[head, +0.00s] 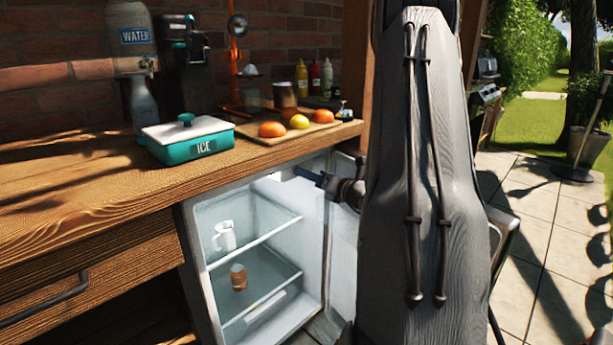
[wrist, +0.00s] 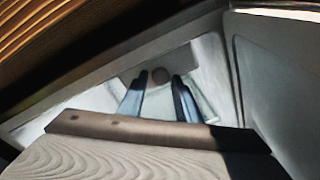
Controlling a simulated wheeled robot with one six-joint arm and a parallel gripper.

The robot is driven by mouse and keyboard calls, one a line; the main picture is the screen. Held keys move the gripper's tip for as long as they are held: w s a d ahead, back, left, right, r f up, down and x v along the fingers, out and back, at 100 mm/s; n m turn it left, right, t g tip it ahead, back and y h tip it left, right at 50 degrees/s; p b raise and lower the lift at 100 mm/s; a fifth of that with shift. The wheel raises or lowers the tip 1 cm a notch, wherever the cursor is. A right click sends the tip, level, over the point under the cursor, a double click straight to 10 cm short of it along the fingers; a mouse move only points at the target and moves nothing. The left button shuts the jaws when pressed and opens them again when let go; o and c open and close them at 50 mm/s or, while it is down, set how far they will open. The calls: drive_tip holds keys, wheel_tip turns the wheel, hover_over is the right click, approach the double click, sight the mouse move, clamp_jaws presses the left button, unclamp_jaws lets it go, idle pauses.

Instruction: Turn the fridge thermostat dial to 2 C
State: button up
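The fridge (head: 212,285) stands open under the wooden counter, its door swung out to the right behind my arm. In the wrist view, a small round dark grey dial (wrist: 160,76) sits on a pale housing (wrist: 187,62) inside the fridge. Its markings and setting are too small to read. My gripper (wrist: 161,76) is open, with one finger on each side of the dial in this view. Whether the fingertips touch it cannot be told. In the head view my gripper (head: 301,173) reaches into the upper right of the fridge opening, and the dial is hidden.
A white jug (head: 224,236) and a brown jar (head: 238,277) stand on the fridge shelves. The counter edge (head: 250,168) runs close above my gripper. On the counter are a teal ice box (head: 187,143) and a board with fruit (head: 262,139). Paving lies open at right.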

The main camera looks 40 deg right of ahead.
drive_tip(key=s, duration=0.7)
drive_tip(key=shift+d+r, duration=0.25)
drive_tip(key=shift+d, duration=0.1)
drive_tip(key=shift+s, duration=0.1)
